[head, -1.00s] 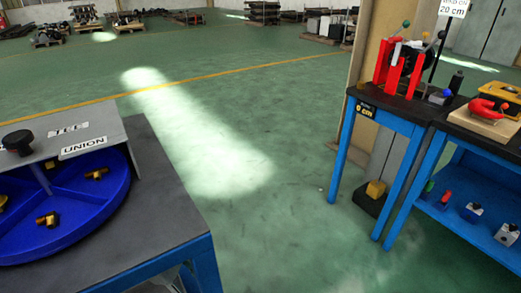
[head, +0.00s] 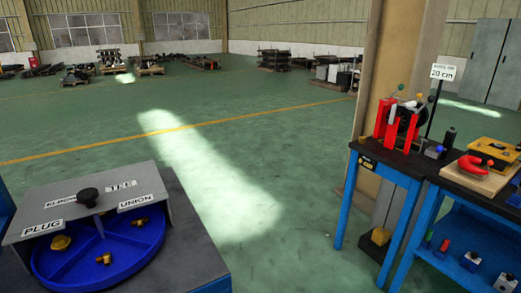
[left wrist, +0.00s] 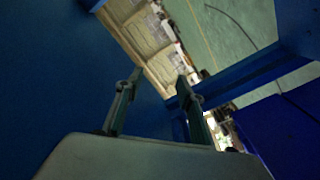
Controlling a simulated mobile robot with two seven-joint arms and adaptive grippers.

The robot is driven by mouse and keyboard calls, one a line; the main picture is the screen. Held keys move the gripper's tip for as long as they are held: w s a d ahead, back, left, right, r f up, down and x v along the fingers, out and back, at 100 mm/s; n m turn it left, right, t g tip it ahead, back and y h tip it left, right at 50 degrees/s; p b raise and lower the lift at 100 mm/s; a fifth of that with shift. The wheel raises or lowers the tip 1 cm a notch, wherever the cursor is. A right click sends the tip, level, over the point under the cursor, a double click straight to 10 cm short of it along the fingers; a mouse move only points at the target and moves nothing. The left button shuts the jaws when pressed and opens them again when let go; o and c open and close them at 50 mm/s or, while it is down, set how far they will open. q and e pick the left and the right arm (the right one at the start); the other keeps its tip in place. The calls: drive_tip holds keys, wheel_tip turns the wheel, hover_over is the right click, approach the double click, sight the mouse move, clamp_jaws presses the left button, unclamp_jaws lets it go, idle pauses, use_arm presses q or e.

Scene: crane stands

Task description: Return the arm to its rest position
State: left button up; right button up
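My left gripper (left wrist: 158,80) shows in the left wrist view. Its two fingers are apart with nothing between them, so it is open and empty. Blue panels or beams lie close around it, and the floor and wall show beyond the fingertips at a tilt. Neither arm shows in the head view, and my right gripper is in no view.
At left, a dark table (head: 193,215) bears a blue round tray (head: 150,238) with brass fittings under a labelled grey cover (head: 62,203). At right, blue-legged tables bear a red stand (head: 382,118) and a red clamp (head: 470,166). Open green floor (head: 290,200) lies between.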

use_arm(q)
drive_tip(key=s+d+r+m+t+h+p, duration=0.2)
drive_tip(key=s+d+m+h, duration=0.2)
drive_tip(key=d+m+h, duration=0.3)
drive_tip(key=s+d+r+m+t+h+p, duration=0.1)
drive_tip(key=s+d+m+t+h+p, duration=0.2)
drive_tip(key=d+m, duration=0.45)
drive_tip(key=s+d+f+m+g+h+p, duration=0.1)
drive_tip(key=s+d+f+m+g, duration=0.2)
drive_tip(key=s+f, duration=0.4)
drive_tip(key=s+d+f+m+g+h+p, duration=0.1)
drive_tip(key=s+d+f+m+g+h, duration=0.1)
drive_tip(key=s+f+g, duration=0.4)
drive_tip(key=s+d+f+m, duration=0.1)
drive_tip(key=s+f, duration=0.1)
drive_tip(key=s, duration=0.3)
drive_tip(key=shift+f+p, duration=0.2)
drive_tip(key=shift+p, duration=0.15)
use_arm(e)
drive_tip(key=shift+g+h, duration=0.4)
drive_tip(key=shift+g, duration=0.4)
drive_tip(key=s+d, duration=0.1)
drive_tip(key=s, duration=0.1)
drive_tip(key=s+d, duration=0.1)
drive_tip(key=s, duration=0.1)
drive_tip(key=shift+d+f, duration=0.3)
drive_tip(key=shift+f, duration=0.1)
